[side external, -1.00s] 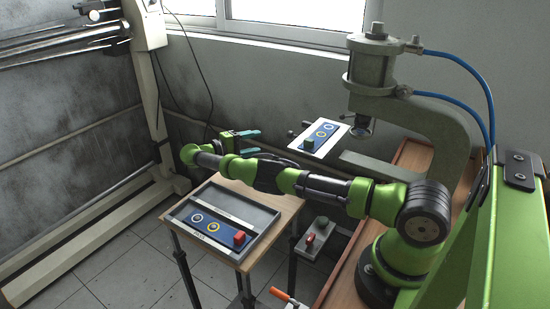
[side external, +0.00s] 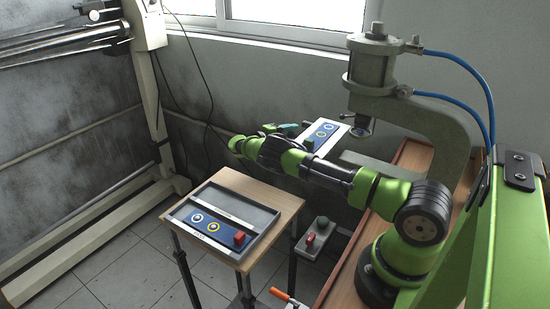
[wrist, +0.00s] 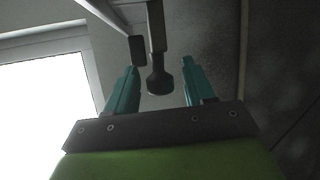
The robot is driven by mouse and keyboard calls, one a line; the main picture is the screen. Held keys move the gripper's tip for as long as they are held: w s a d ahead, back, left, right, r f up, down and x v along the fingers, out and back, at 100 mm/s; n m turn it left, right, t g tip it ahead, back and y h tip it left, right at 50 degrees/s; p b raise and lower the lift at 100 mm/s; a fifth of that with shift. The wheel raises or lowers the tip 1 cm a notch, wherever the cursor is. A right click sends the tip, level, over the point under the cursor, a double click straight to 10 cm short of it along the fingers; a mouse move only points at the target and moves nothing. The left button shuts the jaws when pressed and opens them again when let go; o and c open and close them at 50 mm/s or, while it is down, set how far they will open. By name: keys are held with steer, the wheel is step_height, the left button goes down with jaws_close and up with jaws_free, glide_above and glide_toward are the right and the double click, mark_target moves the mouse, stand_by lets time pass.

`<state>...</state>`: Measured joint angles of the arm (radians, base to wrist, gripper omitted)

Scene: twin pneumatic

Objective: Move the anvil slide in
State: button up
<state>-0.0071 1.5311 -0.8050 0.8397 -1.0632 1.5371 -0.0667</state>
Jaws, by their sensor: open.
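The anvil slide (side external: 325,134) is a white-edged plate with a blue ringed panel, standing out to the left of the press head. A green block sits at its near end, partly behind my arm. My gripper (side external: 288,128) is at the slide's left end. In the wrist view, my open gripper (wrist: 160,68) has teal fingers on either side of a dark round-ended knob (wrist: 159,82) hanging from a bar. The fingers look apart from the knob. How deep it lies between them is unclear. A pale plate edge (wrist: 108,12) shows above.
The grey press (side external: 440,125) with blue air hoses stands at the right. A grey tray (side external: 262,215) on a small wooden table holds a ringed blue panel and a red block. A control box (side external: 315,238) with a green button and red part stands beside it.

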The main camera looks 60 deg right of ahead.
steer(key=shift+s+d, duration=0.1)
steer(key=shift+d, duration=0.1)
jaws_close()
stand_by(0.3)
steer(key=s, duration=1.3)
steer(key=shift+s, duration=0.15)
